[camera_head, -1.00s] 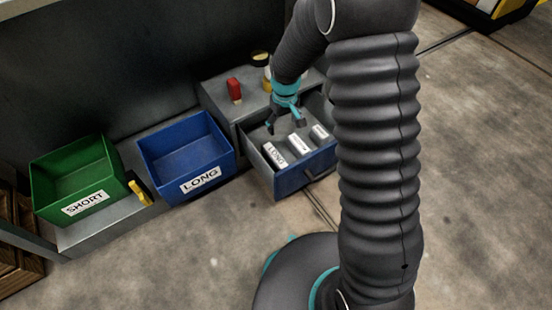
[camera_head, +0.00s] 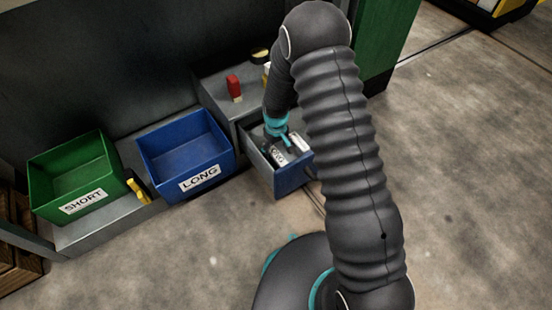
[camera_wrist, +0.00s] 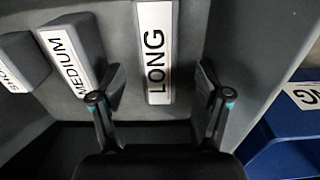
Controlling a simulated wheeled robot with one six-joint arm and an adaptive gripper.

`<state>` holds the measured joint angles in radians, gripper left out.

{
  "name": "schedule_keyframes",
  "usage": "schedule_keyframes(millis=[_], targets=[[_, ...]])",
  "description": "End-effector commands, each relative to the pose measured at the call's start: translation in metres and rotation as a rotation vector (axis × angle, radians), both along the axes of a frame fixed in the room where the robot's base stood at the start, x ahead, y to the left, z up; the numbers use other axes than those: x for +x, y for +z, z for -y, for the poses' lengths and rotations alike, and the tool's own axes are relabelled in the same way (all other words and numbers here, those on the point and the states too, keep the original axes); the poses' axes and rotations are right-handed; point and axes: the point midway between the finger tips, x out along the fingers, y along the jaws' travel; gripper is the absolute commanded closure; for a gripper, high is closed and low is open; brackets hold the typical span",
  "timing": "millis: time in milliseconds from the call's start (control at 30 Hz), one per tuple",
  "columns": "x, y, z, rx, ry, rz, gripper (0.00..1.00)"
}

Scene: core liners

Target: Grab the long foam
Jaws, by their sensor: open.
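The long foam (camera_wrist: 155,60) is a grey block with a white label reading LONG. In the wrist view it lies in the drawer, between the two fingers of my gripper (camera_wrist: 160,106). My gripper is open, with a gap on each side of the block. The medium foam (camera_wrist: 70,55) lies close beside my left finger in the wrist view.
A third foam block (camera_wrist: 18,65) lies at the wrist view's left edge. A blue LONG bin (camera_head: 187,160) and a green SHORT bin (camera_head: 75,182) stand left of the drawer. A red object (camera_head: 234,87) stands on the cabinet top. A yellow object (camera_head: 138,191) lies between the bins.

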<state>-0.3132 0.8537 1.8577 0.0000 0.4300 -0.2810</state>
Motion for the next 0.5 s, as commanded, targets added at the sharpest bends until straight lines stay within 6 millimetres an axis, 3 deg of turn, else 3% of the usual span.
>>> schedule_keyframes(millis=[333, 500], targets=[[0.005, -0.041, -0.001, 0.000, 0.000, -0.002, 0.24], [0.006, -0.051, -0.001, 0.000, 0.000, 0.000, 0.24]])
